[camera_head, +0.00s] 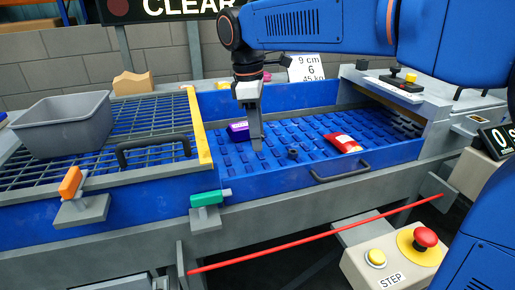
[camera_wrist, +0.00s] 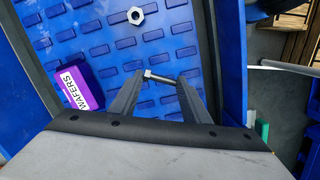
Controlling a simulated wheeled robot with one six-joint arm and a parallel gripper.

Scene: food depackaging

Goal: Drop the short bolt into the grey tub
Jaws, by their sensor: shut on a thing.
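The short bolt (camera_wrist: 160,77) lies crosswise between the fingertips of my gripper (camera_wrist: 160,82) in the wrist view. My gripper (camera_head: 256,146) is shut on it, pointing down close over the blue studded bed. The bolt is too small to make out in the head view. Whether it still touches the bed I cannot tell. The grey tub (camera_head: 66,138) stands on the blue grating at the left, well to the left of my gripper.
A purple wafers pack (camera_head: 238,131) lies just left of my gripper, and also shows in the wrist view (camera_wrist: 78,88). A hex nut (camera_wrist: 136,15) and a red packet (camera_head: 343,142) lie on the bed. A yellow-edged barrier (camera_head: 197,128) and black handle (camera_head: 153,148) stand between bed and tub.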

